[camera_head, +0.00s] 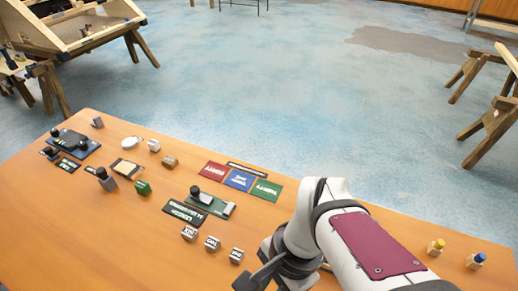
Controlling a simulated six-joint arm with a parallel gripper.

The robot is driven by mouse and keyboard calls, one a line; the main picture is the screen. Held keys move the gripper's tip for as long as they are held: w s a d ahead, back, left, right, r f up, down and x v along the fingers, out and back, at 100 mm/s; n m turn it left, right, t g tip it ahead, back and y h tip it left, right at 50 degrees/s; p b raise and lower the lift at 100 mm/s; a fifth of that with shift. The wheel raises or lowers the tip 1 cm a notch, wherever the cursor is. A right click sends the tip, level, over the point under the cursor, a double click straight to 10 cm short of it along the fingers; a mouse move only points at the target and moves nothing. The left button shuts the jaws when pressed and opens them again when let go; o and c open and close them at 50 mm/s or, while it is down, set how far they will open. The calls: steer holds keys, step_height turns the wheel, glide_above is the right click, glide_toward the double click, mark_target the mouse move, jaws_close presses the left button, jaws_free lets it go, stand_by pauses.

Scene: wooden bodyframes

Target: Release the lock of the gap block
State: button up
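No block can be told as the gap block by its label, as the print is too small to read. A dark green base (214,205) in the middle of the table carries a black knob at its left and a grey block at its right end. A blue base (84,150) with a dark body and black knobs lies at the far left. A grey block with a black knob (106,179) stands between them. My gripper (262,276) shows only partly as dark parts at the bottom edge, below the white arm; its fingertips cannot be made out.
Three small labelled blocks (212,243) stand left of my arm. Red (212,171), blue (239,180) and green (267,190) cards lie behind. A green block (142,187) is at left. Yellow-topped (436,247) and blue-topped (476,261) blocks stand right. The front-left table is clear.

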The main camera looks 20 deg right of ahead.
steer(key=d+f+m, duration=0.1)
steer(key=d+m, duration=0.1)
steer(key=m, duration=0.3)
steer(key=w+d+f+m+t+y, duration=0.1)
steer(key=m, duration=0.4)
steer(key=w+d+f+m, duration=0.1)
steer(key=d+m, duration=0.1)
steer(key=m, duration=0.3)
steer(key=shift+w+d+y, duration=0.25)
steer(key=shift+d+y, duration=0.1)
steer(key=shift+y, duration=0.05)
jaws_close()
steer(key=s+d+f+m+t, duration=0.1)
steer(key=d+m, duration=0.4)
steer(key=m, duration=0.7)
steer(key=s+d+f+m+t, duration=0.1)
steer(key=d+f+m+t, duration=0.3)
steer(key=m, duration=0.9)
steer(key=shift+s+d+f, duration=0.3)
steer(key=shift+d+f, duration=0.2)
steer(key=shift+d, duration=0.75)
steer(key=x, duration=1)
steer(key=shift+w+f, duration=0.15)
steer(key=shift+f, duration=0.05)
steer(key=w, duration=0.2)
steer(key=shift+w+r, duration=0.1)
steer(key=shift+w, duration=0.75)
steer(key=shift+d, duration=0.1)
